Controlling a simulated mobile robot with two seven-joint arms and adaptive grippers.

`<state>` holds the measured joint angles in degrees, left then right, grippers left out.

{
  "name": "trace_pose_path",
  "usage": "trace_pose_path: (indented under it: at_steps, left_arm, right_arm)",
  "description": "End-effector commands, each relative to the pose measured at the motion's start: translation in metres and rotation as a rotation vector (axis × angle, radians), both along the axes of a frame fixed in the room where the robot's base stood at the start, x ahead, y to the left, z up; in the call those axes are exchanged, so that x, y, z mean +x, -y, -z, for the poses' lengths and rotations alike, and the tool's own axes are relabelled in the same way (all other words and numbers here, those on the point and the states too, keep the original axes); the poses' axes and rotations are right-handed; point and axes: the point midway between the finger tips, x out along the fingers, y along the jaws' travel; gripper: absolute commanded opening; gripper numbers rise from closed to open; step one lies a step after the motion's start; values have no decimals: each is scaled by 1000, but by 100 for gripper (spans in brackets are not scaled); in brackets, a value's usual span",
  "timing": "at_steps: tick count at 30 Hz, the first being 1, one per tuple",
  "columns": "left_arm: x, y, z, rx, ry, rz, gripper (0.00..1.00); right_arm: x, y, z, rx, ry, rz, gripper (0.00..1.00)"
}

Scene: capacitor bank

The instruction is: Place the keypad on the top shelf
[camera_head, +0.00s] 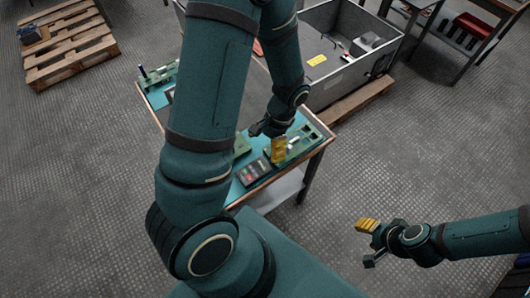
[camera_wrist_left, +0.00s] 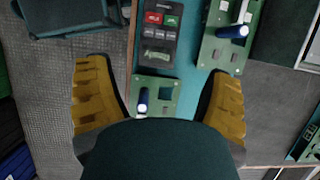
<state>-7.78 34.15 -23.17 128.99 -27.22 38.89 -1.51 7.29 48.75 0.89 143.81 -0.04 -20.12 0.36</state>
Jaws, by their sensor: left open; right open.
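The keypad (camera_head: 253,171), a dark box with red, grey and green keys, lies on the teal top of a table near its front edge. In the left wrist view the keypad (camera_wrist_left: 158,32) is above and beyond the fingertips, not between them. My left gripper (camera_head: 277,150) is above the table, just right of the keypad; its yellow fingers are spread wide and empty in the wrist view (camera_wrist_left: 158,98). My right gripper (camera_head: 369,235) is open and empty over the floor at right. I cannot tell which surface is the top shelf.
Green boards with cylinders stand beside the keypad, one at its right (camera_head: 308,139). The table has a lower grey shelf (camera_head: 283,189). A grey metal bin (camera_head: 340,80) stands behind it, and a wooden pallet (camera_head: 70,50) lies back left.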

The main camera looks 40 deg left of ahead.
Motion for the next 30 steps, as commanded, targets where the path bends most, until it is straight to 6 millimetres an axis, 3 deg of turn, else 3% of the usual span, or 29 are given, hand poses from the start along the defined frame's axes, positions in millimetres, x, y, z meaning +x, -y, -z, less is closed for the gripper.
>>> trace_pose_path:
  at_steps: [5, 8, 15, 21, 25, 26, 30]
  left_arm:
    - [1, 2, -1, -5, 3, -2, 81]
    - [0, 16, 10, -42, 27, -19, 81]
    - [-4, 96, 61, -248, 201, -179, 81]
    - [-7, 150, 82, -362, 355, -371, 81]
    - [-6, 164, 86, -386, 420, -454, 81]
    - [-6, 166, 86, -389, 430, -466, 85]
    - [-5, 169, 86, -393, 450, -489, 85]
  right_arm:
    - [0, 0, 0, 0, 1, 0, 47]
    - [0, 0, 0, 0, 1, 0, 47]
    - [0, 0, 0, 0, 1, 0, 47]
    - [0, 0, 0, 0, 1, 0, 47]
    - [0, 0, 0, 0, 1, 0, 47]
    - [0, 0, 0, 0, 1, 0, 47]
    - [0, 0, 0, 0, 1, 0, 47]
